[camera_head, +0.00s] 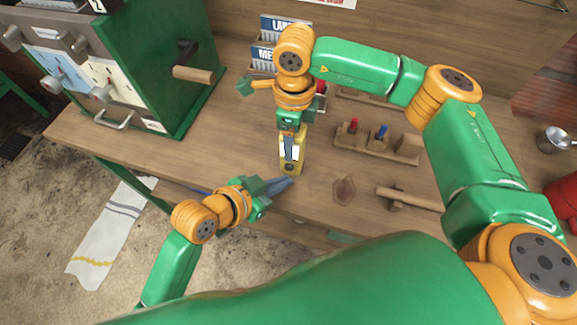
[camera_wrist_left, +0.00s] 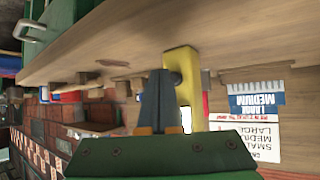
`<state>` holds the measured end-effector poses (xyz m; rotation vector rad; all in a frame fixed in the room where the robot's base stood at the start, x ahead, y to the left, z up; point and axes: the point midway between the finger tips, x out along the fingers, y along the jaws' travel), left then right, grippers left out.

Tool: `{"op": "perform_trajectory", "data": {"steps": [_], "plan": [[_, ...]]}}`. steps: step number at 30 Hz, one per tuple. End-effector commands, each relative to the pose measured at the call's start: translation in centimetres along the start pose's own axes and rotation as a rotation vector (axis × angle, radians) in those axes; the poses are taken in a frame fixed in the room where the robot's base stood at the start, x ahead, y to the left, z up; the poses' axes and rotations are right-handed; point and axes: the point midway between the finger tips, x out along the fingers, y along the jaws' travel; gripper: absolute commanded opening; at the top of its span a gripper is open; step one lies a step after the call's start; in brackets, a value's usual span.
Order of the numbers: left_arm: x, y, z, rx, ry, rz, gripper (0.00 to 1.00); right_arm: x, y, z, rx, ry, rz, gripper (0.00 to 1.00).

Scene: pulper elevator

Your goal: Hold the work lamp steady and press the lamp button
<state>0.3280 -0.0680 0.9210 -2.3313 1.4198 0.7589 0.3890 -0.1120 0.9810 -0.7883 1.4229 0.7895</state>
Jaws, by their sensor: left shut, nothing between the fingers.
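The work lamp (camera_head: 291,163) is a yellow upright block with pale and dark parts on its front, near the table's front edge. My right gripper (camera_head: 290,134) comes down onto its top from above. Its fingers are hard to make out against the lamp, so I cannot tell how they close. My left gripper (camera_head: 287,182) is shut and empty, its dark fingertips pointing at the lamp's lower front. The upside-down left wrist view shows the lamp (camera_wrist_left: 185,62) just beyond the left fingertips (camera_wrist_left: 160,76). A dark round spot, seemingly the button (camera_wrist_left: 175,77), shows beside them; contact is unclear.
A green machine (camera_head: 150,70) with a wooden handle stands at the left. A wooden rack (camera_head: 375,143) with red and blue pieces and a wooden-handled tool (camera_head: 410,199) lie right of the lamp. Labelled boxes (camera_head: 265,55) stand behind. The table (camera_head: 235,130) is clear left of the lamp.

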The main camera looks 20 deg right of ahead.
Motion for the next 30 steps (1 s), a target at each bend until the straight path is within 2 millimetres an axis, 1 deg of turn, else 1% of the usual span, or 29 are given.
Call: {"op": "perform_trajectory", "data": {"steps": [30], "plan": [[0.67, -0.47, -0.49, 0.000, 0.000, 0.000, 0.00, 0.00, 0.01, 0.00, 0.000, 0.000, 0.000, 0.00]]}}
